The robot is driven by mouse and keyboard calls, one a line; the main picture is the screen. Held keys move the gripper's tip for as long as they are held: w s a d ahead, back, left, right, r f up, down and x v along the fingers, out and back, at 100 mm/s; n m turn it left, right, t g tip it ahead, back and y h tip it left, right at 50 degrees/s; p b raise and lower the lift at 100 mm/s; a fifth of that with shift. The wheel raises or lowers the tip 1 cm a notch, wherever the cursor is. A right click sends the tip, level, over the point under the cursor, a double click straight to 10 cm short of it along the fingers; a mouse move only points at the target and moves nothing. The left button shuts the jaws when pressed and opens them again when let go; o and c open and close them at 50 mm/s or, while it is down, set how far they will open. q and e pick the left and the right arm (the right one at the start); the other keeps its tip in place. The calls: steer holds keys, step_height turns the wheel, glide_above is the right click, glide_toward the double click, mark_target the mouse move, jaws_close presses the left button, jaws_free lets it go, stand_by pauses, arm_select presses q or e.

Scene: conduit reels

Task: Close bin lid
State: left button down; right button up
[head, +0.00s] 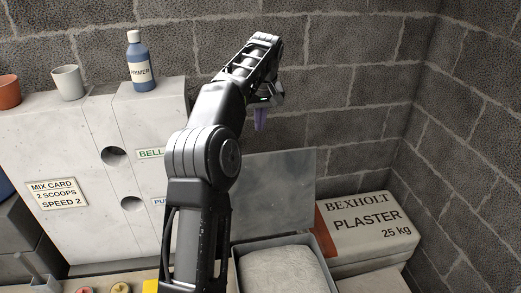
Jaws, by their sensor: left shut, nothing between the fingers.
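The bin (318,243) is at the bottom centre, cut off by the lower frame edge. Its flat grey lid (275,185) stands open and upright at the back, near the block wall. A pale, full sack (280,272) lies inside the bin. My left arm rises from the bottom edge and hides the left parts of the bin and lid. My left gripper (261,118) points down, shut and empty, with purplish fingertips. In the picture it is above the lid's top edge and apart from it. My right gripper is out of view.
A white and orange Bexholt plaster sack (365,228) lies just right of the bin. At left, a pale cabinet (75,135) carries a blue primer bottle (139,62), a grey cup (67,83) and a terracotta cup (9,91). Block walls close the back and right.

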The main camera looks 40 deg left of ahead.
arm_select(q)
step_height(320, 180, down, 9)
steer(key=d, duration=0.1)
steer(key=shift+s, duration=0.45)
steer(key=shift+r, duration=0.1)
stand_by(0.4)
